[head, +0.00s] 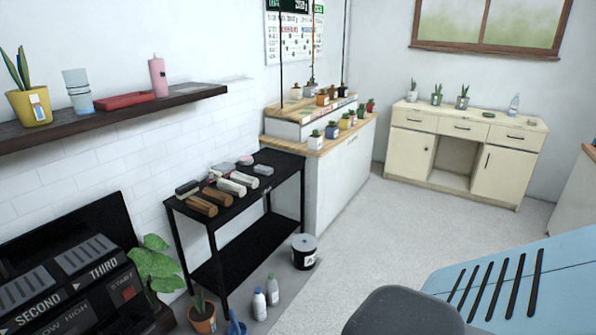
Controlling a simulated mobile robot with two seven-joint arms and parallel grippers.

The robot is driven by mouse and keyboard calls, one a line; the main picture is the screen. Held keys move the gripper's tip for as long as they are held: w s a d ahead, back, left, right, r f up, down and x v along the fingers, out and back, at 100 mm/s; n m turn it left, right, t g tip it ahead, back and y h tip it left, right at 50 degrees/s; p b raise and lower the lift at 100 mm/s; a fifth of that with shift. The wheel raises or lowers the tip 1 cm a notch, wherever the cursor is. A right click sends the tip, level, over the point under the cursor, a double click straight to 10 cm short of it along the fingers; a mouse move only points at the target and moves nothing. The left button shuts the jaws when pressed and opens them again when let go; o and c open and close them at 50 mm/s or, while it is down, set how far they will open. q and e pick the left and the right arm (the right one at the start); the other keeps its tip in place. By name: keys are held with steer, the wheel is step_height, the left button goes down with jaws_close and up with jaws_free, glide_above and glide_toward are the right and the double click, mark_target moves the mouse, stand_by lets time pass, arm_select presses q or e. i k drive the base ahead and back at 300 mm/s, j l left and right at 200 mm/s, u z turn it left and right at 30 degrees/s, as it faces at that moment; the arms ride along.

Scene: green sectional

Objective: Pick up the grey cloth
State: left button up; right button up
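I cannot make out a grey cloth for certain. A small grey item (263,170) lies at the right end of the black table's top (262,193), too small to tell whether it is cloth. Another pale grey item (222,167) lies at the back of the same top. Neither of my grippers is in view.
Brown and white blocks (232,187) lie on the black table. A lidded bucket (304,251) and bottles (259,305) stand on the floor by it. A cream cabinet (465,150) stands at the back. A blue slotted surface (560,275) fills the lower right. Pale floor (380,230) is clear.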

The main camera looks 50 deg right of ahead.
mark_target(260, 169)
steer(key=z, duration=1.3)
